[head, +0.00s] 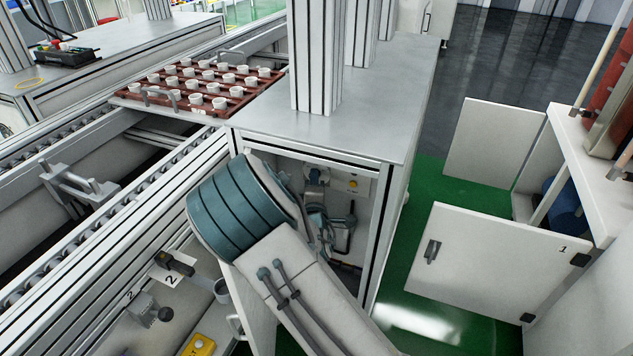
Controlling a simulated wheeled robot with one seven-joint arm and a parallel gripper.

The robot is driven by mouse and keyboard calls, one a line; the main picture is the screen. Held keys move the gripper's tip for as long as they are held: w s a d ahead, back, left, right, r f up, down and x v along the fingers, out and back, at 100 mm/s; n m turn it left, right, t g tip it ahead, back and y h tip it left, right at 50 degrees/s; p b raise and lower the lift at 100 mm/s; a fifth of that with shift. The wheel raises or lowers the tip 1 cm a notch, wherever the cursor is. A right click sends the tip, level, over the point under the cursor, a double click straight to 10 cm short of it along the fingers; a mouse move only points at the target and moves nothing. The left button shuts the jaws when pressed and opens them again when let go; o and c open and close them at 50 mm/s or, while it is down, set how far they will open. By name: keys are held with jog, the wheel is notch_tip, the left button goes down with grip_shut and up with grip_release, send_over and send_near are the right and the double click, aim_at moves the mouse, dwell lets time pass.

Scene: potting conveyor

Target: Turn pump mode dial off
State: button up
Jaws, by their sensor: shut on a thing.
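My arm reaches into the open cabinet (345,132) under the metal-topped bench, with its large teal elbow in front of the opening. My gripper (317,188) is inside, small and partly hidden by my arm, at the upper part of the cabinet's inner panel. It is shut on what appears to be the pump mode dial, which its fingers and my wrist mostly cover. The dial's pointer and markings cannot be read. A yellow button (353,184) shows on the panel just to the right of my gripper.
A conveyor runs along the left, with a red-brown tray (130,97) of white pots at its far end. A lever on a plate marked 2 (173,263) and a yellow box (199,345) are at lower left. A white cabinet door (490,265) marked 1 stands at right. Green floor lies between.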

jog(key=o, duration=1)
jog(key=s+p, duration=0.2)
jog(key=s, duration=1.1)
jog(key=shift+s+d, duration=0.3)
jog(key=shift+s, duration=0.1)
jog(key=shift+f, duration=0.15)
